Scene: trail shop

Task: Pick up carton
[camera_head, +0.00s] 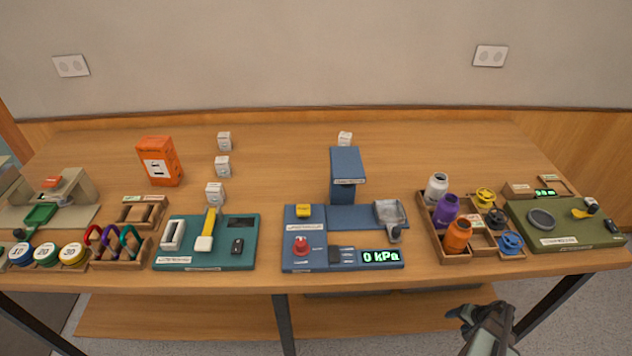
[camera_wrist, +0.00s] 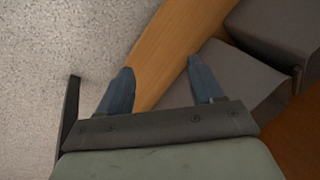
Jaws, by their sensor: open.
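An orange carton (camera_head: 160,161) with a white label stands upright at the back left of the wooden table. Several small white boxes also stand on the table: three in a column right of the orange carton (camera_head: 223,166), and one (camera_head: 345,139) behind the blue device. My gripper (camera_head: 465,313) is low at the front right, in front of the table edge and far from the carton. In the wrist view, my gripper (camera_wrist: 160,80) has its two fingers apart with nothing held between them. The carton is not in the wrist view.
The table (camera_head: 270,150) is clear between the white boxes and blue device (camera_head: 346,178). Along the front stand a teal board (camera_head: 180,257), a blue pressure panel (camera_head: 320,240), a wooden tray of bottles (camera_head: 433,235) and a green board (camera_head: 575,228). A shelf (camera_head: 180,316) runs below.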

